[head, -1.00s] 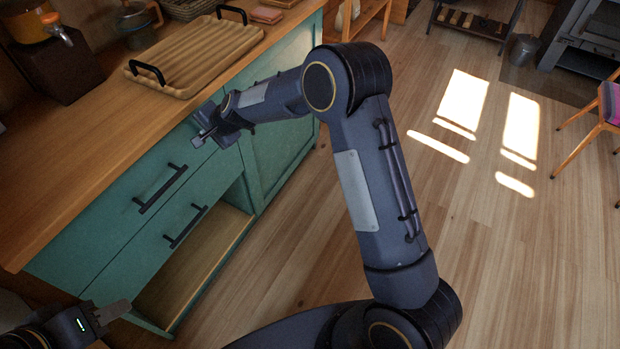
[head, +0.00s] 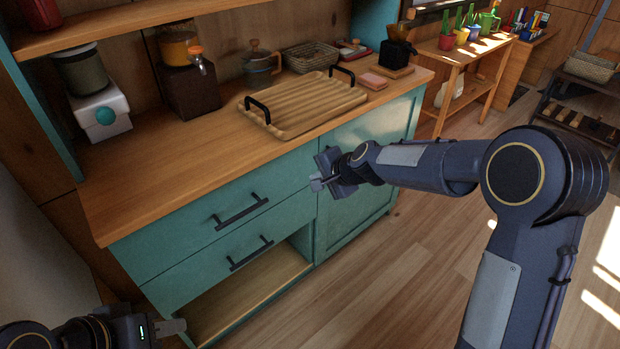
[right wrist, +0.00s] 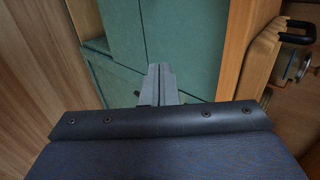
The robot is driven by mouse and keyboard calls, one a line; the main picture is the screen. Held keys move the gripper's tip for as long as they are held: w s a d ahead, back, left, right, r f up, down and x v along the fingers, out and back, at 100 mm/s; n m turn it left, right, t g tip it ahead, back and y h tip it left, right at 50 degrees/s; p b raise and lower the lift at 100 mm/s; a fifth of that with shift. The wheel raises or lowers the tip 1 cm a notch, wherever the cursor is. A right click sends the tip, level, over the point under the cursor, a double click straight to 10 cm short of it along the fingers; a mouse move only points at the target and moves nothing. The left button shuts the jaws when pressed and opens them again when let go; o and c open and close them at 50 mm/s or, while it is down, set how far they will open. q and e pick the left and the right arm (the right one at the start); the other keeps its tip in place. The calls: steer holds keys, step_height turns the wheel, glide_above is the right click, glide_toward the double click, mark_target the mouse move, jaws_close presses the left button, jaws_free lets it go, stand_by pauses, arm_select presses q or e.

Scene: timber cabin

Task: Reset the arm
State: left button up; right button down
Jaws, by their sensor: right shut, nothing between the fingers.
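My right arm comes in from the right in the head view. Its gripper (head: 318,183) is in front of the teal cabinet (head: 345,220), near the counter's front edge. In the right wrist view its fingers (right wrist: 161,84) are together with nothing between them, and teal cabinet panels lie beyond. My left gripper (head: 170,328) is at the bottom left corner of the head view, low beside the cabinet's open lower compartment. Only its end shows, and I cannot tell how its fingers stand. I see nothing held in it.
A ribbed wooden tray (head: 290,120) with black handles lies on the wooden counter (head: 165,170). Drawer handles (head: 240,210) stick out in front. The floor (head: 420,270) is clear.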

steer(key=s+d+r+n, duration=0.2)
steer(key=s+d+r, duration=0.3)
steer(key=s, duration=0.4)
steer(key=s+d+r+n, duration=0.2)
steer(key=s+d+r, duration=0.2)
steer(key=s, duration=0.4)
steer(key=s+d+f+n+g+h, duration=0.1)
steer(key=s+d+f+n, duration=0.15)
steer(key=s, duration=0.75)
steer(key=s+d+f+n+g+h, duration=0.1)
steer(key=s+d+f+n, duration=0.15)
steer(key=s, duration=0.75)
step_height(320, 180, up, 13)
steer(key=p, duration=1.2)
steer(key=shift+a, duration=0.4)
steer(key=shift+s+d, duration=0.1)
steer(key=shift+s, duration=0.05)
